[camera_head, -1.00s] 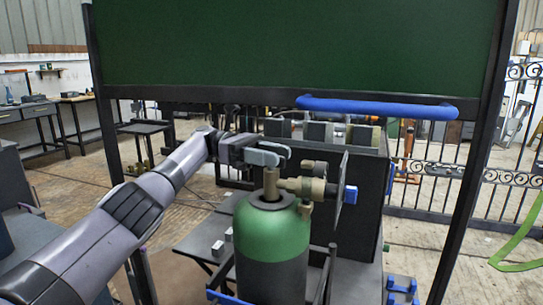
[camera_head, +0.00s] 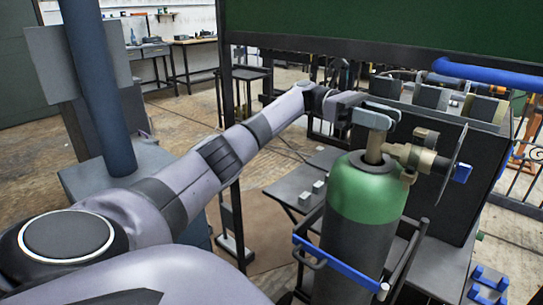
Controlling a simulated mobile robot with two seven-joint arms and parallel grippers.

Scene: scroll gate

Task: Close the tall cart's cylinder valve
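The gas cylinder (camera_head: 368,195), green at the shoulder and dark below, stands upright in a dark cart frame with a blue-trimmed bar (camera_head: 338,262). A brass valve stem (camera_head: 374,147) rises from its top, with a brass regulator (camera_head: 412,155) on its right side. My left gripper (camera_head: 378,114) reaches in from the left with its grey fingers at the top of the stem. The fingers cover the valve's top, so I cannot tell whether they grip anything. My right gripper is not in view.
A dark green panel (camera_head: 400,28) in a black frame stands behind, with a blue bar (camera_head: 485,72) at its lower right. A dark cabinet (camera_head: 455,130) stands behind the regulator. Open floor (camera_head: 180,120) lies at the left.

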